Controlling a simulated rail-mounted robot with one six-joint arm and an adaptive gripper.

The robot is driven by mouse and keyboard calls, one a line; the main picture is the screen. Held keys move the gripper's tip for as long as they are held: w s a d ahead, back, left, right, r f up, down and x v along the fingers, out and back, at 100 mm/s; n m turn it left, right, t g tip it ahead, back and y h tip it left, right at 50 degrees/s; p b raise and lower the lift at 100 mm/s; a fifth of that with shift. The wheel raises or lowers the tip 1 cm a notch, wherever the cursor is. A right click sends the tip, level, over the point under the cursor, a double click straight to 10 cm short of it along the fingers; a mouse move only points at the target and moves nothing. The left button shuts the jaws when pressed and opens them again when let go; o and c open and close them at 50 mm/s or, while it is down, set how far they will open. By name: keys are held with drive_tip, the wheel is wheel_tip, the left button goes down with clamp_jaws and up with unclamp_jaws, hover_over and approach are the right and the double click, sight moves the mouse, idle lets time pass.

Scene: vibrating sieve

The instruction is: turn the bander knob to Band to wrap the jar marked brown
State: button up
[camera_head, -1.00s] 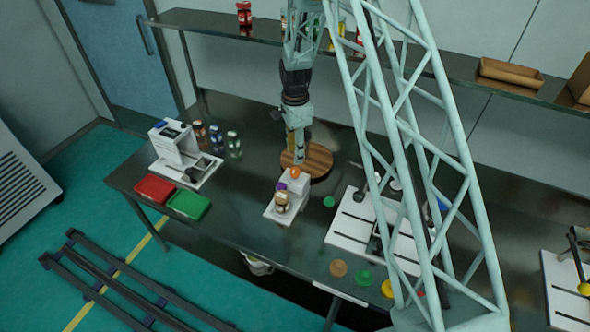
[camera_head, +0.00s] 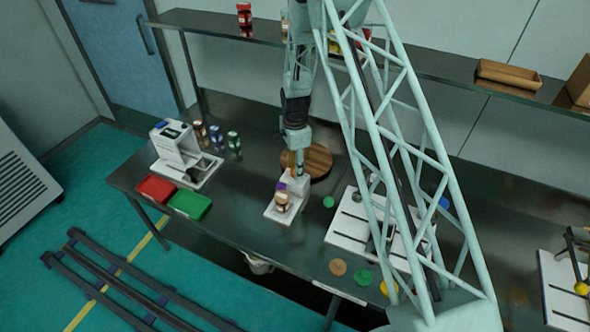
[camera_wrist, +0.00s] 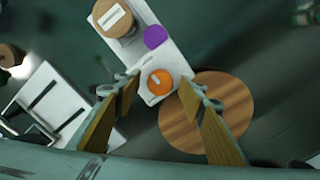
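The bander is a small white machine (camera_head: 299,188) near the middle of the table; it also shows in the wrist view (camera_wrist: 178,62). Its orange knob (camera_wrist: 160,82) has a pale mark; my gripper hides it in the head view. A purple button (camera_wrist: 155,37) is beside the knob. A jar with a brown lid (camera_head: 282,198) stands on the bander's front plate and shows from above in the wrist view (camera_wrist: 112,18). My gripper (camera_wrist: 160,90) is open above the knob, one finger on each side. Contact cannot be told.
A round wooden board (camera_head: 318,158) lies behind the bander. A white slotted station (camera_head: 345,232) stands to its right. Several coloured lids lie near the front edge. A white machine (camera_head: 178,150), jars, a red tray (camera_head: 155,188) and a green tray (camera_head: 190,204) are left.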

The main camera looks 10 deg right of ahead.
drive_tip(key=shift+f, duration=0.35)
drive_tip(key=shift+c, duration=0.7)
drive_tip(key=c, duration=0.7)
